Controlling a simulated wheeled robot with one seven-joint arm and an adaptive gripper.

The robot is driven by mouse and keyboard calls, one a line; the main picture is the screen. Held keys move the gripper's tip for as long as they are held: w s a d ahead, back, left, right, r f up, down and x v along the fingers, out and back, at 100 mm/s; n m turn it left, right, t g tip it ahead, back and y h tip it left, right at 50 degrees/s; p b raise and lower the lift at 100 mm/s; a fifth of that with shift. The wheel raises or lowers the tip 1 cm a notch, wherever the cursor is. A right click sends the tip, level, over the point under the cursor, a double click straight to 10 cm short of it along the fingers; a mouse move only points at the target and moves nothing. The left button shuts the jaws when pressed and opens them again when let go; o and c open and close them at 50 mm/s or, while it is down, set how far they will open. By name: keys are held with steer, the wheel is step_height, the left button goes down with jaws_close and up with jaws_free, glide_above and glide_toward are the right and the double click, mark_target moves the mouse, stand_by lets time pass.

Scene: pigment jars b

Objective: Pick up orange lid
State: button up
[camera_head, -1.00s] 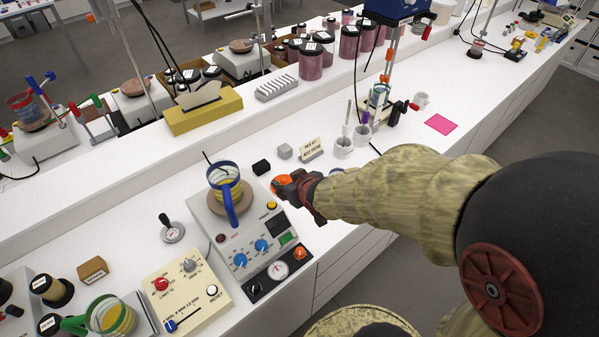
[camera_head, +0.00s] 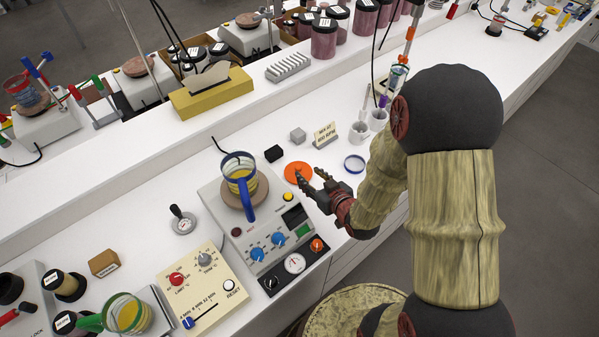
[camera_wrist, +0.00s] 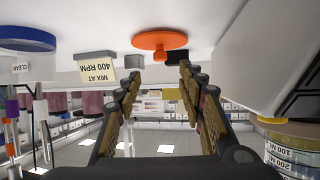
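The orange lid (camera_head: 298,171) lies flat on the white bench, right of the hotplate stirrer. It is a round disc with a small knob. In the wrist view, which is upside down, the orange lid (camera_wrist: 158,40) shows at the top centre, just beyond the fingertips. My gripper (camera_head: 313,180) is open and empty, its fingers pointing at the lid from the right. In the head view a fingertip overlaps the lid's edge; I cannot tell if they touch. In the wrist view the open fingers (camera_wrist: 160,75) stay apart from the lid.
A stirrer with a blue-handled beaker (camera_head: 240,180) stands left of the lid. A black block (camera_head: 273,153), a grey block (camera_head: 298,135) and a sign (camera_head: 325,134) stand behind it. A blue-rimmed lid (camera_head: 354,164) lies to the right.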

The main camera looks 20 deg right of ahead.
mark_target(299, 168)
steer(key=shift+b+x, duration=0.6)
steer(key=shift+x, duration=3.3)
steer(key=shift+s+f, duration=0.15)
steer(key=shift+f, duration=0.05)
steer(key=c, duration=0.3)
jaws_close()
